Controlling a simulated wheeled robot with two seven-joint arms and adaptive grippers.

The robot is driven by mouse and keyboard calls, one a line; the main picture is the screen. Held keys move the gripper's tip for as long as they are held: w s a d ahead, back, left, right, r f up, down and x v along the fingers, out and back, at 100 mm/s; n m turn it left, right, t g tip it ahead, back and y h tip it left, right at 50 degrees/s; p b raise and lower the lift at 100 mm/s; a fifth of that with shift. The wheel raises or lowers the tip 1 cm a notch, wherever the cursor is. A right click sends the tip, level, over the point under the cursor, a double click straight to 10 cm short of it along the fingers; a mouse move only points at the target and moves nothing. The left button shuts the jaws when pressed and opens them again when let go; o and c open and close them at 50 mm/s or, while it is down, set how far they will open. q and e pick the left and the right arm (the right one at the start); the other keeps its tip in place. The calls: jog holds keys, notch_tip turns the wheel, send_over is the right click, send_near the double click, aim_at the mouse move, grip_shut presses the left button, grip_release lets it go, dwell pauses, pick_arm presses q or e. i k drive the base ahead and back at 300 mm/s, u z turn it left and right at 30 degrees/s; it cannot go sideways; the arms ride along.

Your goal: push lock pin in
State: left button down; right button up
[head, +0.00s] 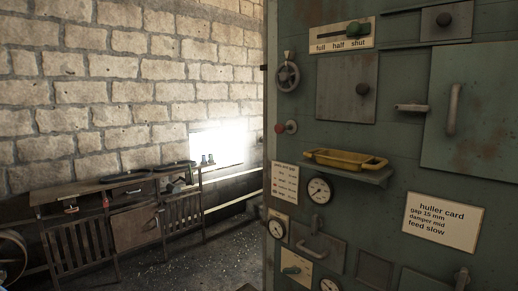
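A large green metal machine cabinet fills the right half of the head view. A red-tipped knob on a short shaft (286,127) sticks out near the cabinet's left edge. A grey horizontal handle or pin (410,107) sticks out beside the large door (480,110). I cannot tell which of these, if either, is the lock pin. No belt or engine can be made out. Neither of my grippers is in view.
The cabinet also carries a lever scale marked full, half, shut (342,37), a small handwheel (287,76), a shelf with a yellow tray (346,160), gauges (320,190) and a huller card (445,222). A wooden bench (125,215) stands along the brick wall. Open floor lies between.

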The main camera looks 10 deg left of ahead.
aim_at(280, 128)
jog(key=z, duration=0.4)
jog(key=i, duration=1)
jog(key=u, duration=0.6)
